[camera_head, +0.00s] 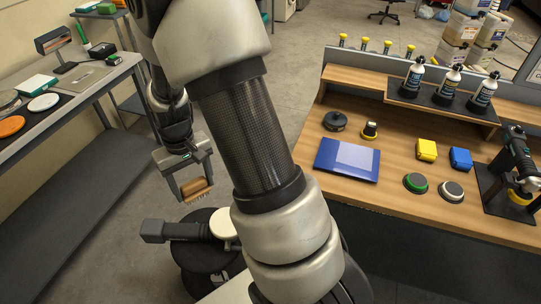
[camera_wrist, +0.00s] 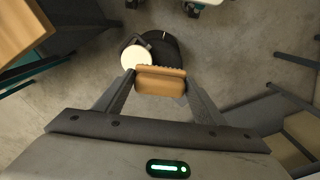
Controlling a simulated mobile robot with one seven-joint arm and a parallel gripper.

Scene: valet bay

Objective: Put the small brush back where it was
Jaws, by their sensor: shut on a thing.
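My gripper (camera_head: 190,190) is shut on a small brush (camera_head: 195,190) with a tan wooden body and pale bristles along one edge. The brush also shows between my fingers in the wrist view (camera_wrist: 161,80). My gripper holds it in the air, above the floor and in the gap between the grey bench at left and the wooden table at right. The brush touches neither surface. Part of the head view is covered by my own arm.
The left bench (camera_head: 75,100) holds round pads (camera_head: 43,102) and a lamp.

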